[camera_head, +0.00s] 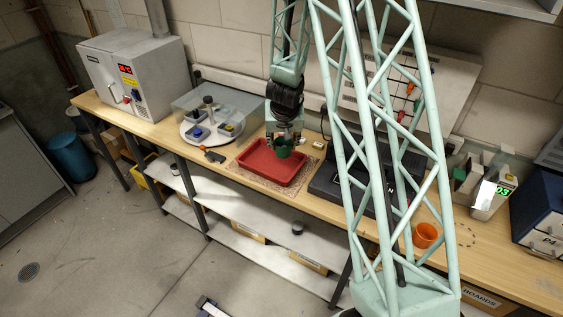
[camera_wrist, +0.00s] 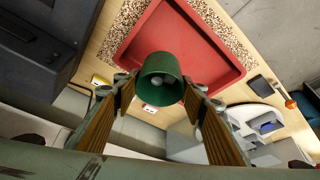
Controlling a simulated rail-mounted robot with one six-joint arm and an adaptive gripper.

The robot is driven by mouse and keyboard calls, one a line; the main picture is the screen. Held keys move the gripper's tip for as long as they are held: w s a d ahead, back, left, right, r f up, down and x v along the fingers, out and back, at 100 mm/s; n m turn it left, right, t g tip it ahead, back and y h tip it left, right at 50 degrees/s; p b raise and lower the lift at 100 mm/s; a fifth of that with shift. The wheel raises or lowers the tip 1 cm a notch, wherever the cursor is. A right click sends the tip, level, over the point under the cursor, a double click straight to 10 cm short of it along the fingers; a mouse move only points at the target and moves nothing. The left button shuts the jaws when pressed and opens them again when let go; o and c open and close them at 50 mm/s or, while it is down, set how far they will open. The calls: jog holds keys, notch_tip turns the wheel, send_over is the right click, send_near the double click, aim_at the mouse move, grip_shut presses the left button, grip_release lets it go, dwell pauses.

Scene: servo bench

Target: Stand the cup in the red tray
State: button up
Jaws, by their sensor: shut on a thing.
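A dark green cup (camera_head: 283,152) is held between the fingertips of my gripper (camera_head: 285,143), over the back part of the red tray (camera_head: 262,172). In the wrist view the green cup (camera_wrist: 160,66) sits between the two fingers of my gripper (camera_wrist: 160,92), its open mouth turned toward the camera. The red tray (camera_wrist: 205,45) spreads out beyond it, empty where I can see. I cannot tell whether the cup's base touches the tray floor.
The tray lies on a speckled mat (camera_head: 238,171) on the wooden bench. A covered turntable (camera_head: 207,128) stands to its left, a dark flat box (camera_head: 335,185) to its right. An orange cup (camera_head: 425,235) stands farther right. A small dark tool (camera_head: 212,155) lies left of the tray.

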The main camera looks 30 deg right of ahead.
aim_at(283, 152)
jog(key=shift+f+b, duration=0.95)
jog(key=shift+f, duration=1.25)
jog(key=shift+f+b, duration=0.6)
jog(key=shift+f, duration=1.25)
jog(key=shift+f, duration=0.2)
jog(key=o, duration=0.9)
jog(key=shift+r, duration=0.15)
